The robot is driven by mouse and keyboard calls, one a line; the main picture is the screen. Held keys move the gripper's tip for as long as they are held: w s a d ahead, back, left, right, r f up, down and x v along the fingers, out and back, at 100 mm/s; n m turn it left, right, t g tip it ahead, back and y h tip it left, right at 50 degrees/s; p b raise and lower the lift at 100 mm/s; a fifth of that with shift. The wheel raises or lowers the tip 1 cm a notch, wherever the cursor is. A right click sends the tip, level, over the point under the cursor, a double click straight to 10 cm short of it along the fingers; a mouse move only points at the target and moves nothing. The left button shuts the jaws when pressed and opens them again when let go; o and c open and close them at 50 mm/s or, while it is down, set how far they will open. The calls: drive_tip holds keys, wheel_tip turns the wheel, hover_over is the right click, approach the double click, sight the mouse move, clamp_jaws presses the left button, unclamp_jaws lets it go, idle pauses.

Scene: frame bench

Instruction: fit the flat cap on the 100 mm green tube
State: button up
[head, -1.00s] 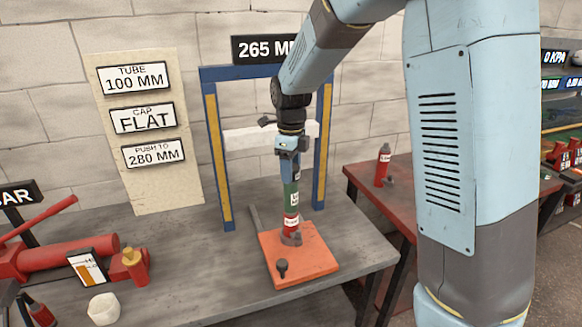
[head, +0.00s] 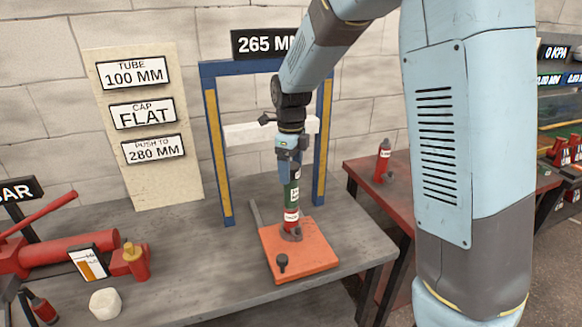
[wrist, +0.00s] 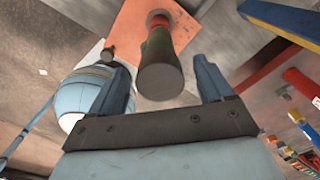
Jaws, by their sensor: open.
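The green tube (head: 293,194) stands upright on a red cylinder (head: 291,220) with a white label, on the orange plate (head: 318,262). My gripper (head: 291,178) is over the upper part of the tube. In the wrist view my gripper (wrist: 160,82) is open, with one blue finger on each side of the tube (wrist: 158,50). A dark grey round end face (wrist: 160,83) points at the camera. I cannot tell whether that face is the flat cap or part of the tube. The signs (head: 142,114) read tube 100 mm, cap flat, push to 280 mm.
A blue frame (head: 215,150) with yellow strips and a white crossbar (head: 240,134) stands behind the tube. A display (head: 262,43) above reads 265 M, partly hidden by my arm. A red hand pump (head: 70,255) stands left. A dark knob (head: 281,263) is on the plate's front.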

drive_tip(key=shift+r, duration=0.1)
wheel_tip(320, 180, up, 14)
drive_tip(key=shift+f, duration=0.25)
idle(0.5)
drive_tip(key=s+d+r+n+t+y, duration=0.1)
drive_tip(key=s+d+r+n+t, duration=0.1)
drive_tip(key=s+d+n, duration=0.65)
drive_tip(key=s+d+r+n+t, duration=0.2)
drive_tip(key=s+d+n, duration=0.5)
drive_tip(key=s, duration=0.2)
drive_tip(key=s+d+f+n+t+h, duration=0.1)
drive_tip(key=s+d+f+n, duration=0.1)
drive_tip(key=s+n, duration=0.6)
drive_tip(key=shift+d+f+t, duration=0.3)
drive_tip(key=shift+d+f, duration=0.05)
drive_tip(key=shift+d, duration=0.3)
drive_tip(key=shift+c, duration=0.2)
